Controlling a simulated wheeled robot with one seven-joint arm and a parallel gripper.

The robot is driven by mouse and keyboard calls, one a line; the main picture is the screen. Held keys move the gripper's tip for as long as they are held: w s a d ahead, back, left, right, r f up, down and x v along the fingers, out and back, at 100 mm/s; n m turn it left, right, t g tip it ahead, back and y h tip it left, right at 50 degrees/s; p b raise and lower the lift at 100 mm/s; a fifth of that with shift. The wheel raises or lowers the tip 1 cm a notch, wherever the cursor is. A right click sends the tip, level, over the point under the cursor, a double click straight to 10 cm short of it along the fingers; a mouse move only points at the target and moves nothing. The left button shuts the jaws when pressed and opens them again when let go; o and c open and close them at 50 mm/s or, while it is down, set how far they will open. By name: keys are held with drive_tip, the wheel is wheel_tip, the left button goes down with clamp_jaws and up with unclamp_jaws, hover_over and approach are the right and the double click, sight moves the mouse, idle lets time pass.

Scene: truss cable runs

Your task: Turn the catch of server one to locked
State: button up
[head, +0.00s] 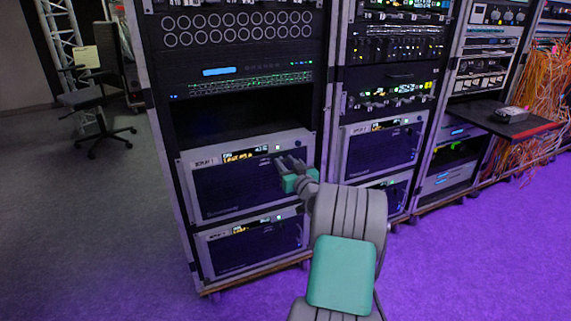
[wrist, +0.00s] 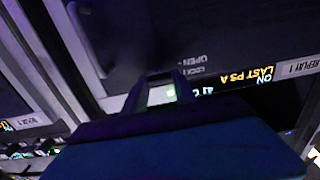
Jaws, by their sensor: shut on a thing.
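Server one (head: 235,190) is the rack unit marked REPLAY 1, with a dark front and a lit yellow display. My gripper (head: 290,161) is at the upper right of its front. In the wrist view my gripper's dark fingers (wrist: 161,82) reach the panel beside the upside-down words OPEN and LOCKED. They are shut on the catch (wrist: 160,76), which shows only as a small dark piece between the fingertips. Its pointing direction cannot be told.
A similar server (head: 255,247) sits directly below, and another REPLAY unit (head: 385,150) stands in the rack to the right. A dark empty bay (head: 240,120) is above server one. A shelf (head: 505,120) juts out at the far right. The purple floor in front is clear.

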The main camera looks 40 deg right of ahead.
clamp_jaws()
drive_tip(key=shift+m, duration=0.4)
drive_tip(key=m+p, duration=0.1)
drive_tip(key=m, duration=0.2)
drive_tip(key=shift+d+m, duration=0.1)
drive_tip(key=shift+m, duration=0.2)
drive_tip(key=m+p, duration=0.2)
drive_tip(key=m, duration=0.2)
drive_tip(key=shift+m, duration=0.3)
drive_tip(key=m+p, duration=0.3)
drive_tip(key=m, duration=0.2)
drive_tip(key=shift+s+d, duration=0.1)
drive_tip(key=shift+f+m+p, duration=0.15)
drive_tip(key=shift+m+p, duration=0.8)
drive_tip(key=shift+m, duration=1.05)
